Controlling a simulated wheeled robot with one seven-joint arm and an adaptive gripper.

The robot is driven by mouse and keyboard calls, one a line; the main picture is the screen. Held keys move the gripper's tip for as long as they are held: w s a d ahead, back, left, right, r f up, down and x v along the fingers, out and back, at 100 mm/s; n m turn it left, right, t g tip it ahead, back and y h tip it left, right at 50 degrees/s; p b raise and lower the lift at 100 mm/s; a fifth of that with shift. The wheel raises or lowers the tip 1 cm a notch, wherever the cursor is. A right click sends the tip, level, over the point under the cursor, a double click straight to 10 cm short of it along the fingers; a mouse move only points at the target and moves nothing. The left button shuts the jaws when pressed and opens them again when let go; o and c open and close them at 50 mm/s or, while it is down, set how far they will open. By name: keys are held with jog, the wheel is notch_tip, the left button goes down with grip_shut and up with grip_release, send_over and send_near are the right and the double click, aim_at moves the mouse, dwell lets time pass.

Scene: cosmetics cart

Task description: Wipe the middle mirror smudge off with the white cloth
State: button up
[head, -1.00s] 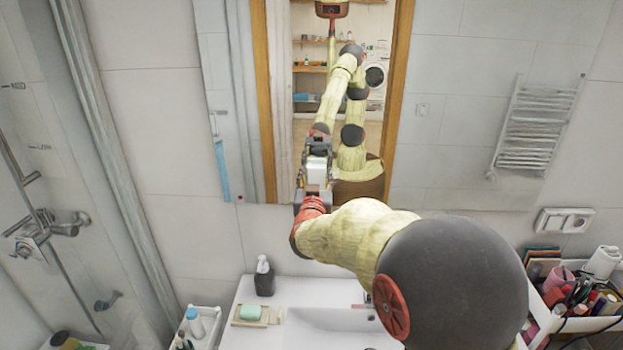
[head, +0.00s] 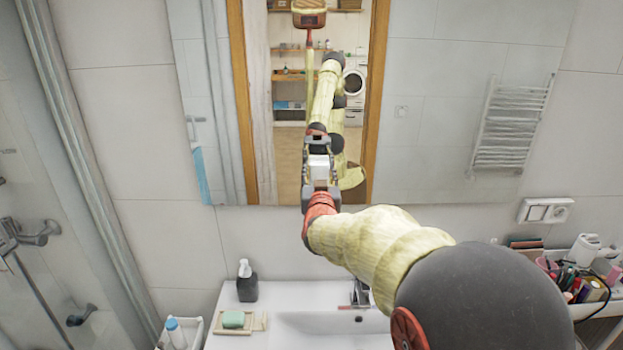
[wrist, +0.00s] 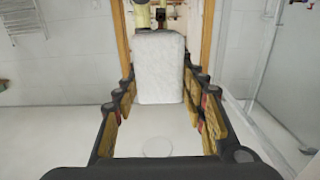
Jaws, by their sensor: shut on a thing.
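My gripper (head: 319,178) is in front of the lower middle of the wall mirror (head: 440,130), at the end of my outstretched arm. It is shut on the white cloth (head: 319,165). In the wrist view the cloth (wrist: 160,65) is a pale, upright block between the fingers (wrist: 160,90). My arm's reflection meets the gripper closely in the head view. I cannot tell whether the cloth touches the glass. No smudge can be made out; the cloth, gripper and reflections cover part of the mirror.
Below are the white sink (head: 325,322), its tap (head: 360,293), a dark soap dispenser (head: 246,281) and a green soap (head: 233,319) on a dish. A cosmetics cart (head: 600,300) stands at right. A wall socket (head: 546,211) is right of the mirror. The shower is at left.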

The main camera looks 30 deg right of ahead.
aim_at(283, 167)
jog(key=shift+s+d+b, duration=0.25)
jog(key=shift+d+b, duration=0.1)
jog(key=shift+d, duration=0.1)
jog(key=shift+w+a+r, duration=0.15)
jog(key=shift+w+a, duration=0.1)
jog(key=shift+a, duration=0.2)
jog(key=shift+w+a+p, duration=0.35)
jog(key=shift+w+a, duration=0.25)
jog(key=shift+a, duration=0.35)
jog(key=shift+w+a+p, duration=0.35)
jog(key=shift+w+a, duration=0.3)
jog(key=shift+a, duration=0.3)
jog(key=shift+w+a+p, duration=0.35)
jog(key=shift+w+a, duration=0.25)
jog(key=shift+a, duration=0.35)
jog(key=shift+w+a+p, duration=0.3)
jog(key=shift+w+a, duration=0.25)
jog(key=shift+a, duration=0.2)
jog(key=shift+w+a+p, duration=0.25)
jog(key=shift+w+a, duration=0.3)
jog(key=shift+a, duration=0.15)
jog(key=shift+v, duration=2.95)
